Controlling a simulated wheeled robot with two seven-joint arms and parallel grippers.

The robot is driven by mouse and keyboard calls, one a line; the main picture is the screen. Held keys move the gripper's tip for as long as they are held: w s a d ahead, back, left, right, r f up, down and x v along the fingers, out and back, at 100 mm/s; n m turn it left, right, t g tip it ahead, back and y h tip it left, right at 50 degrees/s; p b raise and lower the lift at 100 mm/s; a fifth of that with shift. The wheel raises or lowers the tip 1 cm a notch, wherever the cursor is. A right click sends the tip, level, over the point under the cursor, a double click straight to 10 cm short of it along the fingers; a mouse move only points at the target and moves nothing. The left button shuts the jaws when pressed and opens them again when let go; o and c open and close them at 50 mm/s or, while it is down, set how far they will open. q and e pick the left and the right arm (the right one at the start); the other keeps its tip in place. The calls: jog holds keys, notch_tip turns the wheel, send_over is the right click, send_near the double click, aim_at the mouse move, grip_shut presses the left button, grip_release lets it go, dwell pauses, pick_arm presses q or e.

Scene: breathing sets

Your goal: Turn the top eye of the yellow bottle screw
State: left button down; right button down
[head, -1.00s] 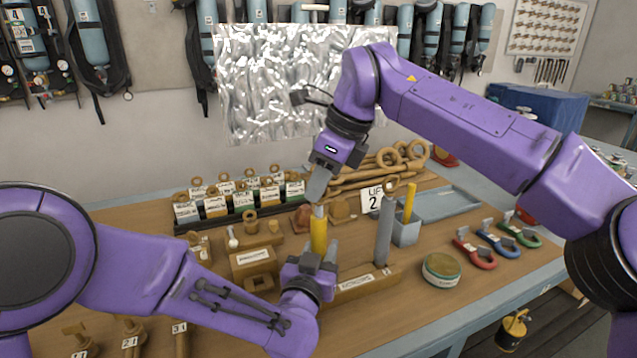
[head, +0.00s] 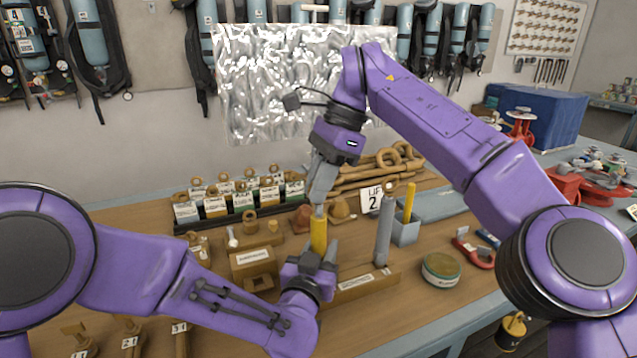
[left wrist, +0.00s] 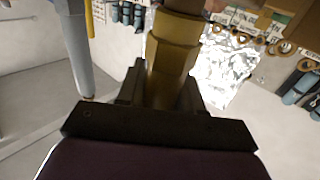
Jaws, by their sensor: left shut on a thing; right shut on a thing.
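The yellow bottle screw (head: 318,234) stands upright over the bench, its yellow body showing between my two grippers. My left gripper (head: 318,258) is shut on its lower part. In the left wrist view the yellow body (left wrist: 170,62) rises between the dark fingers (left wrist: 160,92). My right gripper (head: 319,207) comes down from above and is shut on the top end of the bottle screw. The top eye is hidden by the right gripper's fingers.
A grey bottle screw (head: 383,228) stands just right, in a labelled wooden block (head: 358,287). Behind are a "LIFT 2" card (head: 371,200), a grey holder (head: 405,231) and rows of labelled blocks (head: 216,207). A round tin (head: 441,268) and a red shackle (head: 474,252) lie right.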

jog(key=shift+f, duration=0.25)
jog(key=c, duration=1.2)
grip_release()
jog(key=shift+w+r, duration=0.1)
